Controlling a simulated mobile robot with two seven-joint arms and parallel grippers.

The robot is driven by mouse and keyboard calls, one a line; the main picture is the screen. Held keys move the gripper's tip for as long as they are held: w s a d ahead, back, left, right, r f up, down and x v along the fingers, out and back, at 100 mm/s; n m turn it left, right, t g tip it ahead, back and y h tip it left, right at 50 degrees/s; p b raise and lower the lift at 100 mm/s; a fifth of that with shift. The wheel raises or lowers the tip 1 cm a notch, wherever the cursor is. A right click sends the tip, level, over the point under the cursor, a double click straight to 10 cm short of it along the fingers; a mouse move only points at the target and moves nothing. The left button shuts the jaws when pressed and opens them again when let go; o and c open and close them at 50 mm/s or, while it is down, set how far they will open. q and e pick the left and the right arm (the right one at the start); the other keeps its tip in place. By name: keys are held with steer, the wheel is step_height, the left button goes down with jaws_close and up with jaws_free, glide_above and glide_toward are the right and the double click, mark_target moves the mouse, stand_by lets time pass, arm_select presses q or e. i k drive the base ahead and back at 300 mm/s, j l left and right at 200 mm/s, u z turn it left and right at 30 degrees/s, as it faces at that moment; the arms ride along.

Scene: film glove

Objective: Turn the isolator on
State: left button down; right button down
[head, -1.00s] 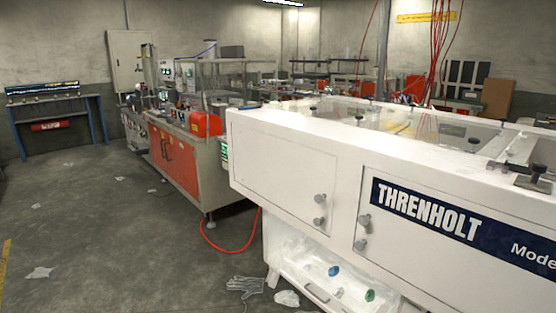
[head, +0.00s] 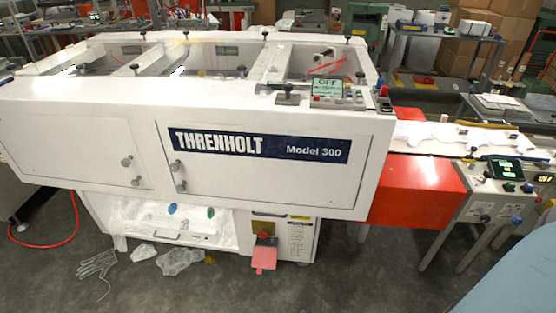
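A white Threnholt Model 300 machine (head: 90,110) fills the middle of the head view. Below its right part, a small cabinet carries a yellow plate with a red and dark fitting (head: 265,238) that looks like the isolator. A pinkish-red tag or flap (head: 264,259) hangs at the fitting. The position of its handle is too small to tell. A small panel (head: 326,90) on top of the machine has a greenish screen reading "OFF". Neither gripper shows in the head view.
A red-sided conveyor (head: 418,190) and a control box with a lit green screen (head: 505,170) adjoin at right. Gloves (head: 97,264) and clear plastic (head: 180,261) lie on the floor before the machine. A red cable (head: 50,240) runs at left. The front floor is mostly open.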

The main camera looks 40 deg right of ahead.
mark_target(262, 235)
steer(key=z, duration=1.1)
